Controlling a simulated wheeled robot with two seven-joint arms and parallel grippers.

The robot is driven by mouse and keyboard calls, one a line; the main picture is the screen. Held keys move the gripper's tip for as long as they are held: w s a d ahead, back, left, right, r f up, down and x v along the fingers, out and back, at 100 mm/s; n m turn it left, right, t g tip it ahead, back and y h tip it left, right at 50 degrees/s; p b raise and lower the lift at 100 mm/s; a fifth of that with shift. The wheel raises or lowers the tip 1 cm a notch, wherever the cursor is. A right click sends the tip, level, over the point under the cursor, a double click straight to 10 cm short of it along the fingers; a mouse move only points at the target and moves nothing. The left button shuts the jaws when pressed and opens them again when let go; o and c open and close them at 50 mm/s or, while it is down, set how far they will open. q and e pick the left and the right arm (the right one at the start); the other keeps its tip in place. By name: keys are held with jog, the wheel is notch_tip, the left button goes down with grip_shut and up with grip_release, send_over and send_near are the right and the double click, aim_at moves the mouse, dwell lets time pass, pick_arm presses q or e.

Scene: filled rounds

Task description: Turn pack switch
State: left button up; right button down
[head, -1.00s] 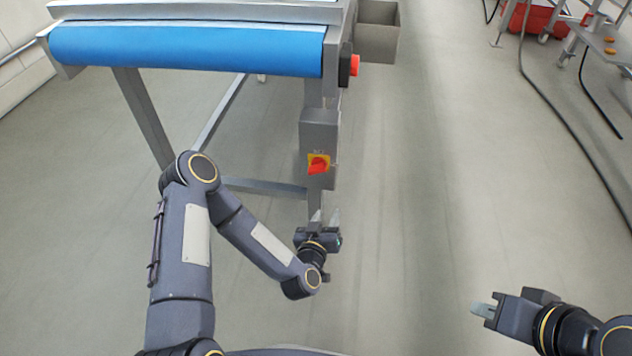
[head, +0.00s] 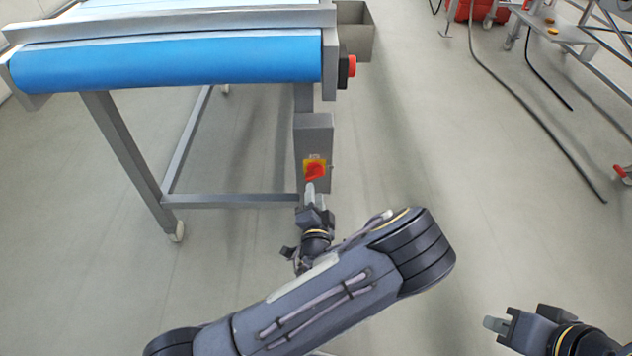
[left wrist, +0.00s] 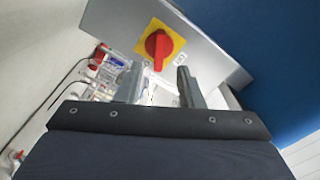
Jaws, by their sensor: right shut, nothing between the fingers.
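The pack switch is a red rotary knob (head: 314,171) on a yellow square plate, fixed to the front of a grey box (head: 313,138) below the conveyor's right end. In the left wrist view the red knob (left wrist: 158,44) shows close ahead, beyond the fingers and apart from them. My left gripper (head: 309,190) is just below the knob in the head view, pointing at the box. In the left wrist view my left gripper (left wrist: 158,84) has its two fingers spread with nothing between them. My right gripper (head: 494,325) is shut and empty at the lower right.
The conveyor with a blue belt (head: 170,62) stands at the upper left, with a red button (head: 351,66) at its right end. A grey bin (head: 354,32) is behind it. A black hose (head: 520,105) lies on the right. The middle floor is clear.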

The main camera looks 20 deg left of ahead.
aim_at(315, 178)
pick_arm(q)
jog(key=x, duration=0.6)
jog(key=shift+s+b, duration=0.1)
jog(key=shift+b, duration=0.3)
jog(key=shift+f, duration=0.1)
grip_shut()
